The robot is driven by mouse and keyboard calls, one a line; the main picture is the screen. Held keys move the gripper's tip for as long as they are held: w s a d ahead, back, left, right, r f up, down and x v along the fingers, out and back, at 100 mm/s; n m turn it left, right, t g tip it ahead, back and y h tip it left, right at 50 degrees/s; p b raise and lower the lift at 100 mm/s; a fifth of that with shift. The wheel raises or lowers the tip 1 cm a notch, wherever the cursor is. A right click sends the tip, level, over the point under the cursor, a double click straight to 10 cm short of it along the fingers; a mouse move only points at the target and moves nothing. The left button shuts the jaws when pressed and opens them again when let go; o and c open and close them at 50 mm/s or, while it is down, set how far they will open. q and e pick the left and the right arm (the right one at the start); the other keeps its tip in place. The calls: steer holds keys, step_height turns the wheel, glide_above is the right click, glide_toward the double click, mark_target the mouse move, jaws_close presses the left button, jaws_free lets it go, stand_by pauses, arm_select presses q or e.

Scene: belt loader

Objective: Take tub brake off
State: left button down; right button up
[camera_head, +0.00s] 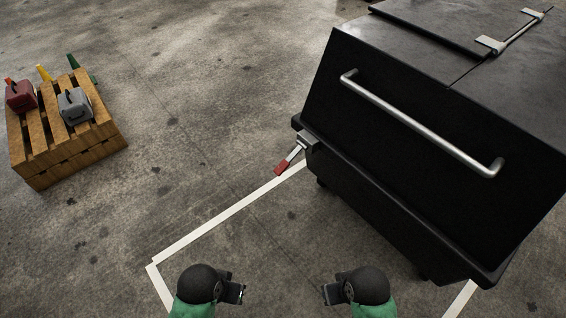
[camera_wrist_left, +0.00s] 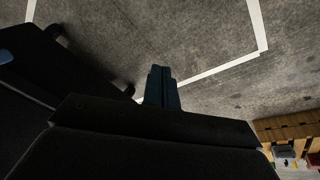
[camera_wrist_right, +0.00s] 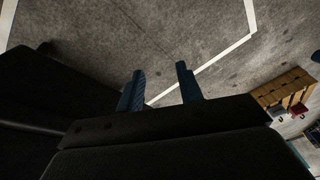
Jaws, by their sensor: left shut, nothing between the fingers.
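The black tub (camera_head: 400,140) stands at the right in the head view, with a silver bar handle (camera_head: 420,122) across its near face. The brake lever (camera_head: 290,160), a metal arm with a red tip, sticks out from the tub's lower left corner and slants down towards the floor. My left gripper (camera_head: 241,293) is low in the head view, apart from the tub and lever; its fingers are together and empty in the left wrist view (camera_wrist_left: 161,90). My right gripper (camera_head: 327,294) is nearby, its fingers apart and empty in the right wrist view (camera_wrist_right: 160,90).
A wooden pallet stack (camera_head: 75,150) at the left carries a red case (camera_head: 20,96), a grey case (camera_head: 75,106) and some coloured items. White floor tape (camera_head: 215,223) runs under the tub. The concrete floor between pallet and tub is clear.

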steer(key=shift+s+f, duration=0.1)
steer(key=shift+s, duration=0.15)
steer(key=shift+w+d, duration=0.1)
